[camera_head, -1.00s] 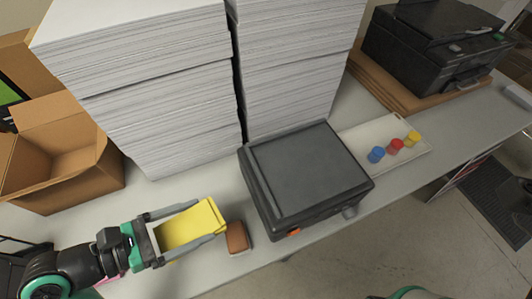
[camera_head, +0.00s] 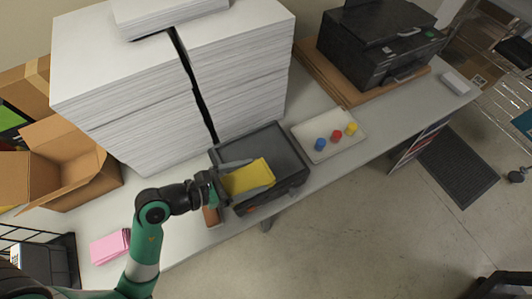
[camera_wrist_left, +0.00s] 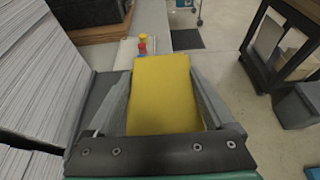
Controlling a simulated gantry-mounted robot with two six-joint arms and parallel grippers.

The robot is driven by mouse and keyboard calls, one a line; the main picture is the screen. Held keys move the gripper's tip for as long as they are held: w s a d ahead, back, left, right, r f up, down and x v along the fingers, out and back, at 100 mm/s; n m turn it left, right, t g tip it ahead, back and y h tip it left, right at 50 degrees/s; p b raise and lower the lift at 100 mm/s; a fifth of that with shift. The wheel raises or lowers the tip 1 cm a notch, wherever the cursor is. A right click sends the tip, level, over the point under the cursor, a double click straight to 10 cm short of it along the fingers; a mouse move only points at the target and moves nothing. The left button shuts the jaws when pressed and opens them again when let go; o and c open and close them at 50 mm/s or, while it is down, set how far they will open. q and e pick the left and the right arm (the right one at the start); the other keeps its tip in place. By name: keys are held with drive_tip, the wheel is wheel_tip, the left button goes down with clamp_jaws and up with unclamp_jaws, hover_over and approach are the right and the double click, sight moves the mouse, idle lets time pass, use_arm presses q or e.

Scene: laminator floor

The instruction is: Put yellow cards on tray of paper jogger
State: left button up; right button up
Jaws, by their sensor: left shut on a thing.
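My left gripper (camera_head: 248,176) is shut on the yellow cards (camera_head: 249,175). It holds them over the left part of the black tray of the paper jogger (camera_head: 284,143). In the left wrist view the yellow cards (camera_wrist_left: 163,92) lie flat between the two grey fingers, with the dark jogger surface (camera_wrist_left: 101,100) below and to the left. I cannot tell whether the cards touch the tray. My right gripper is not in view.
Tall white paper stacks (camera_head: 120,100) stand behind the jogger. A brown block (camera_head: 210,215) is beside its left side. A white tray (camera_head: 310,150) with blue, red and yellow pieces lies to the right. Pink cards (camera_head: 108,247) lie front left, near an open cardboard box (camera_head: 65,180).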

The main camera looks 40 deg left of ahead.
use_arm(q)
drive_tip(key=shift+w+a+f, duration=0.2)
drive_tip(key=shift+w, duration=0.15)
drive_tip(key=w+a+f+b, duration=0.1)
drive_tip(key=w+a+f, duration=0.1)
drive_tip(key=w+f, duration=0.1)
drive_tip(key=w+a+f+b, duration=0.1)
drive_tip(key=w+a+f, duration=0.1)
drive_tip(key=w, duration=0.2)
drive_tip(key=w+a+f+b, duration=0.2)
drive_tip(key=w+a+f, duration=0.1)
drive_tip(key=shift+w+f, duration=0.15)
drive_tip(key=shift+f, duration=0.2)
drive_tip(key=shift+w+a+f, duration=0.1)
drive_tip(key=shift+w+f, duration=0.05)
drive_tip(key=shift+w+a+f+b, duration=0.1)
drive_tip(key=shift+f+b, duration=0.2)
drive_tip(key=shift+f, duration=0.6)
drive_tip(key=shift+w+a+f+b, duration=0.1)
drive_tip(key=shift+f+b, duration=0.15)
drive_tip(key=shift+f, duration=0.6)
drive_tip(key=shift+f, duration=0.15)
